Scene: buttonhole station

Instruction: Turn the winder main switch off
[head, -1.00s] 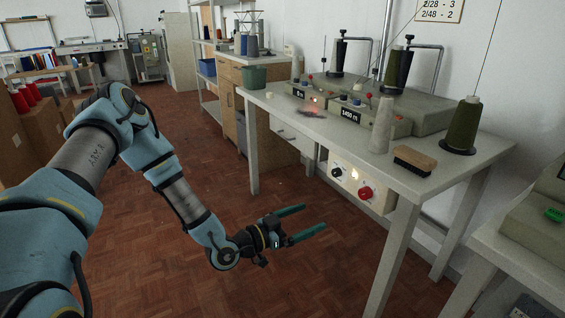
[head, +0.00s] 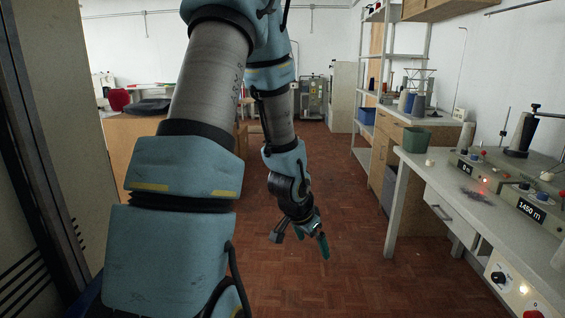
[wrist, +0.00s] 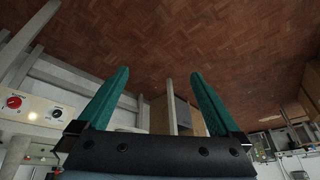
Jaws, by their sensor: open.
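The winder's switch panel (head: 511,289) is below the tabletop at the lower right of the head view, cut by the picture edge. It carries a black knob (head: 498,278), a lit lamp (head: 523,289) and a red knob (head: 533,314). The wrist view shows the panel tilted at the left, with the red knob (wrist: 14,102) and black knob (wrist: 57,113). My gripper (head: 311,240) is open and empty over the floor, left of the table and well apart from the panel. Its green fingers also show spread in the wrist view (wrist: 159,74).
The winder table (head: 415,166) holds winder units with a 1450 m display (head: 532,210), a green bin (head: 415,140) and dark tangled thread with a red glow (head: 477,194). Shelves stand behind. A dark-edged cabinet (head: 70,100) is close at left. The parquet floor (head: 350,200) between is clear.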

